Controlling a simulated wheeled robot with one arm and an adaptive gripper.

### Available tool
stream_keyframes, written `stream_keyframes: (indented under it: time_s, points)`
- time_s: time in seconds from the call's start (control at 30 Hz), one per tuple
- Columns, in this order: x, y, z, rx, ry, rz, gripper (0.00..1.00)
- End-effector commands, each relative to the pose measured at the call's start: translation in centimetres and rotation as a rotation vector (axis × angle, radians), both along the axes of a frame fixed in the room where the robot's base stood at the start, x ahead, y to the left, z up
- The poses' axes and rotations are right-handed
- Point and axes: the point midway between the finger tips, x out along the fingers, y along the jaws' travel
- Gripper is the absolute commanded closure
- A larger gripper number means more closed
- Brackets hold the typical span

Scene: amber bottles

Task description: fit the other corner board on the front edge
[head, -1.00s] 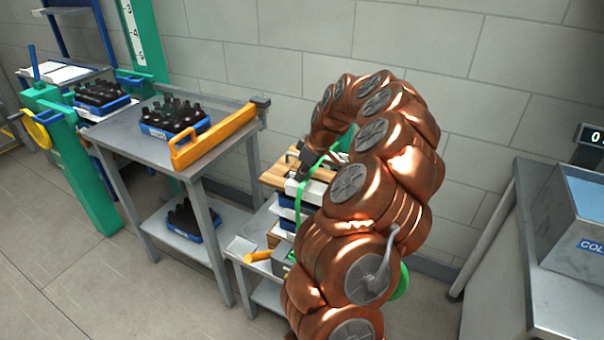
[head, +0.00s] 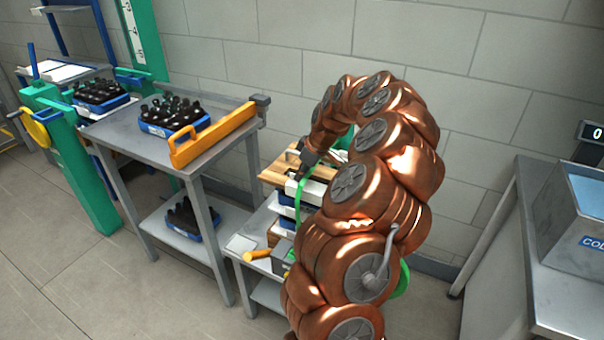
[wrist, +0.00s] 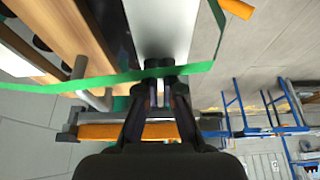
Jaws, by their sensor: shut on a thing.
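My gripper (wrist: 160,85) is shut on a pale corner board (wrist: 160,30), which runs away from the fingertips in the wrist view. In the head view my gripper (head: 316,159) is over the strapped stack, and a white board piece (head: 305,188) shows at its front side. A green strap (wrist: 100,82) crosses the wrist view close to the fingertips; it also loops down in front of the stack in the head view (head: 299,205). The wooden top (head: 274,176) of the stack is partly hidden by my arm. I cannot tell whether the board touches the front edge.
Left of the stack is a grey table with a blue crate of amber bottles (head: 172,117) and an orange bar (head: 212,135). A low shelf holds an orange-handled tool (head: 257,255). The floor at lower left is clear.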

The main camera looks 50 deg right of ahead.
Motion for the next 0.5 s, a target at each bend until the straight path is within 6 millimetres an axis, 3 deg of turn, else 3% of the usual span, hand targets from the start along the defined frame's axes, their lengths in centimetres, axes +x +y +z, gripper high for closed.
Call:
stream_keyframes:
  time_s: [0.43, 0.5]
  points:
    - [-0.01, 0.00, -0.79, 0.000, 0.000, 0.000, 1.00]
    - [0.00, -0.01, -0.70, 0.000, 0.000, 0.000, 0.89]
